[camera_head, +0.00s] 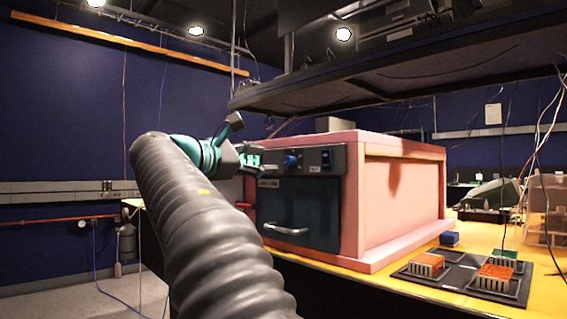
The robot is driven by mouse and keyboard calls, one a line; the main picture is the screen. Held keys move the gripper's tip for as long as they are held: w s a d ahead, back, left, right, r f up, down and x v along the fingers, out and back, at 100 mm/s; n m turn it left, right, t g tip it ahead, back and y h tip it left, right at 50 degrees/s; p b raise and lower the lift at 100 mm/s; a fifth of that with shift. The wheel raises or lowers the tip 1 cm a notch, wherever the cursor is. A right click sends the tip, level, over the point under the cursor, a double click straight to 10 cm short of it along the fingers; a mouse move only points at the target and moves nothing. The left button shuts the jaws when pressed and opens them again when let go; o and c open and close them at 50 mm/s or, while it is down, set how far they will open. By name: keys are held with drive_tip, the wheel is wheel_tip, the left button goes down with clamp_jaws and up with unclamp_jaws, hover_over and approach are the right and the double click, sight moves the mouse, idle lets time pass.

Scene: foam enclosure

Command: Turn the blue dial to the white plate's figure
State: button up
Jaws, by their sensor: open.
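The blue dial (291,161) sits on the grey control panel (312,161) at the top front of a pink foam enclosure (404,207). Its pointer and setting are too small to read.
Below is a dark door (300,208) with a metal handle (285,229). A black tray (459,279) with orange-filled racks and a blue block (449,239) lie on the yellow table (378,284). A dark shelf (400,72) hangs overhead.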

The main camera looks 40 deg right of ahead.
sight(287, 161)
drive_tip(key=d, duration=0.7)
drive_tip(key=shift+w+d, duration=0.1)
drive_tip(key=shift+w, duration=0.2)
clamp_jaws()
